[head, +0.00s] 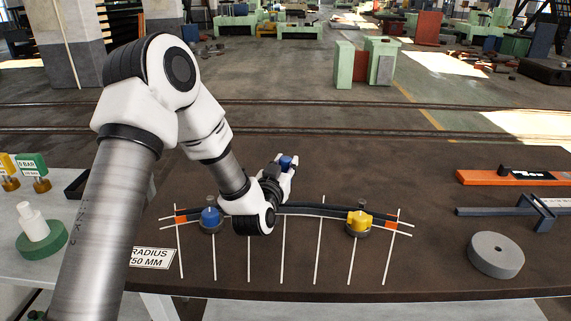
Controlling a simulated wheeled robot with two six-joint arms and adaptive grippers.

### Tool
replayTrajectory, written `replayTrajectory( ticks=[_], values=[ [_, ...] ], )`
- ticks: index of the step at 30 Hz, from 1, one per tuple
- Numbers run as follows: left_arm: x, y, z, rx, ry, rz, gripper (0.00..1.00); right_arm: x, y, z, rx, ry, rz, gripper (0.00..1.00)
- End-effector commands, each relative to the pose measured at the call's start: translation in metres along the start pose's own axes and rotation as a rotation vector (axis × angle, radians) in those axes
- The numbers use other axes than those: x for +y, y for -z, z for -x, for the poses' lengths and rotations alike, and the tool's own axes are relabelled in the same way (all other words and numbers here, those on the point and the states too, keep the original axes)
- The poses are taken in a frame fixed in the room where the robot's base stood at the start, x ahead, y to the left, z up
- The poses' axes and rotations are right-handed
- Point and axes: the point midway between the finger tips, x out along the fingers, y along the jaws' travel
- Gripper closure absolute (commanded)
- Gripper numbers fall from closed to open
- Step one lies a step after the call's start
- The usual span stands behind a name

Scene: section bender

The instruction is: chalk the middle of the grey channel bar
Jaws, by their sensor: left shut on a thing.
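My left gripper (287,170) is over the middle of the dark table, shut on a small blue piece (286,161). Whether this piece is chalk I cannot tell. A grey channel bar (482,211) lies at the right of the table, partly under a dark frame-like piece (539,212). The gripper is well to the left of this bar, apart from it. No chalk mark shows on the bar's visible part. My right gripper is not in view.
A dark curved strip (320,210) with orange ends lies across white lines, with blue (210,216) and yellow (359,221) knobbed pieces along it. An orange bar (535,177) and a grey disc (496,255) are at right. A side table (75,250) stands left.

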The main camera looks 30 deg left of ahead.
Motion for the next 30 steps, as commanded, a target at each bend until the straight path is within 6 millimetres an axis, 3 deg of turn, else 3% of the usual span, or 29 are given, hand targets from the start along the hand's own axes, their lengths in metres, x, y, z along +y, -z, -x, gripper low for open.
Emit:
replayTrajectory(
  ticks=[30],
  values=[
    [0.000,-0.014,0.000,0.001,0.000,0.000,1.00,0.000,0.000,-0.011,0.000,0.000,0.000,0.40]
  ],
)
